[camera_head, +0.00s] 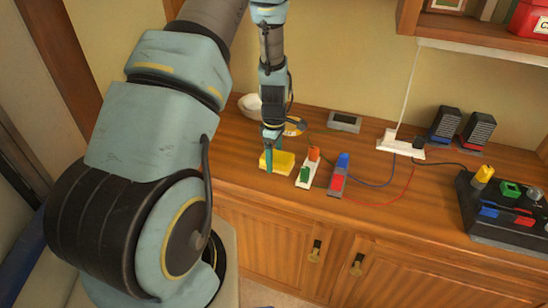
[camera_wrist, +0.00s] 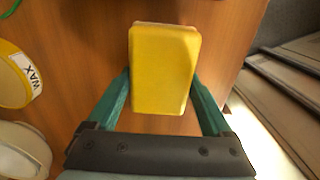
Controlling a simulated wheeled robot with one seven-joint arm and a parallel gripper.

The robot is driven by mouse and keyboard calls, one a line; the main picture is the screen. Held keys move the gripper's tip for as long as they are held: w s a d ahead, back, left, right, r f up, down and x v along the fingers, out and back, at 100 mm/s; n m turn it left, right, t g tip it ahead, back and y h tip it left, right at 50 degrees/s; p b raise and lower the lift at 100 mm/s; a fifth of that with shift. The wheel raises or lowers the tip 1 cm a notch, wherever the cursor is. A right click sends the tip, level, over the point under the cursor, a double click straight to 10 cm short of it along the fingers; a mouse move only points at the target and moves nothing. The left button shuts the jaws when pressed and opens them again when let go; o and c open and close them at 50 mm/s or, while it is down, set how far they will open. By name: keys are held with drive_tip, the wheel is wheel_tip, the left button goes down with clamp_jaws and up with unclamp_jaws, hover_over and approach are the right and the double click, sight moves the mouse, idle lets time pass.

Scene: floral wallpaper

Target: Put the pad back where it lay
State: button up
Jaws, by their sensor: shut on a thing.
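A yellow pad (camera_head: 284,161) is between the fingers of my gripper (camera_head: 271,152), over the left part of the wooden counter. In the wrist view the yellow pad (camera_wrist: 163,70) fills the middle, with one teal finger of my gripper (camera_wrist: 160,100) on each side of it. My gripper is shut on the pad. I cannot tell whether the underside of the pad touches the counter.
Right of the pad stand a white block with green and orange parts (camera_head: 308,169) and a block with red and blue parts (camera_head: 338,177). A round wax tin (camera_wrist: 18,75) and a white bowl (camera_head: 250,105) are close by.

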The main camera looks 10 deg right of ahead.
sight(274, 155)
drive_tip(key=shift+f, duration=0.35)
drive_tip(key=shift+f, duration=0.15)
drive_tip(key=o, duration=1.2)
wheel_tip(274, 155, up, 12)
drive_tip(key=b, duration=0.3)
drive_tip(key=s+a+r+m, duration=0.2)
drive_tip(key=s+a+m, duration=0.2)
drive_tip(key=a, duration=0.1)
drive_tip(key=s+a+r+m+t, duration=0.1)
drive_tip(key=s+a+r+m, duration=0.2)
drive_tip(key=s+a+m, duration=0.2)
drive_tip(key=s+a+r+m, duration=0.2)
drive_tip(key=s+a+m, duration=0.2)
drive_tip(key=s+a, duration=0.1)
drive_tip(key=shift+s+a+r+t, duration=0.2)
drive_tip(key=shift+s+a+t, duration=0.05)
drive_tip(key=shift+t, duration=0.05)
